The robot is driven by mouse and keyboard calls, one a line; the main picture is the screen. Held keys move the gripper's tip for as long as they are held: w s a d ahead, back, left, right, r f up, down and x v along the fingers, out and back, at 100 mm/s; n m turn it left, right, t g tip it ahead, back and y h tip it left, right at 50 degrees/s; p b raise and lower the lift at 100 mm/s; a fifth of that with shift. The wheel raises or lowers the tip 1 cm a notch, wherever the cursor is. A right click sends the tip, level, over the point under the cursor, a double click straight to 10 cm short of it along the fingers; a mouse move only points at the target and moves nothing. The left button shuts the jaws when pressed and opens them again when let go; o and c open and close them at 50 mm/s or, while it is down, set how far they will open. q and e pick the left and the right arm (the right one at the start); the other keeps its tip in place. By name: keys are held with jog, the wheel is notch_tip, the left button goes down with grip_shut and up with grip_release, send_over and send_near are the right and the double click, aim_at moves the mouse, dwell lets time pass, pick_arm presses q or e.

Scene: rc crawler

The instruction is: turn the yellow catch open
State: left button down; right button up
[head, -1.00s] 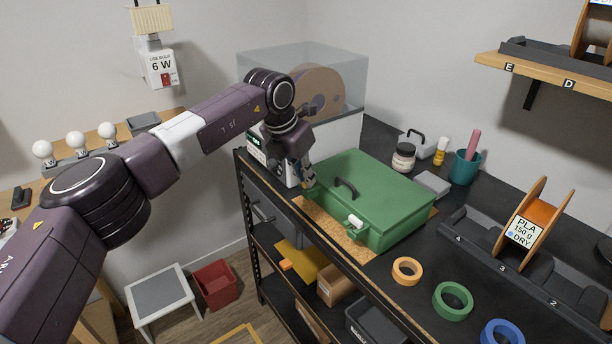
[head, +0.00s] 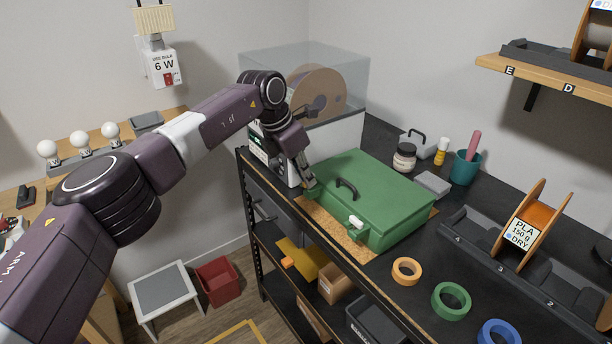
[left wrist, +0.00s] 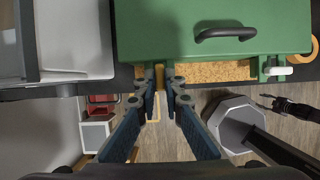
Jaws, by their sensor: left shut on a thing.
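The green case (head: 372,199) lies closed on the bench, with a dark handle (head: 346,188) on its lid. In the left wrist view the yellow catch (left wrist: 160,76) is at the case's front edge, left of the handle. My left gripper (left wrist: 160,86) is shut on this catch, with a fingertip on each side. In the head view my left gripper (head: 304,184) reaches down to the case's near left corner and hides the catch. A second, white-tipped catch (head: 356,222) shows farther right on the front.
A cork mat (head: 330,229) lies under the case. A clear-lidded box with a spool (head: 318,88) stands behind my left wrist. Orange (head: 407,271), green (head: 451,301) and blue rings lie on the bench to the right. A jar (head: 404,157) and teal cup (head: 465,168) stand behind.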

pick_arm(q)
jog(key=c, duration=2.3)
grip_release()
jog(key=shift+r, duration=0.1)
jog(key=v, duration=1.2)
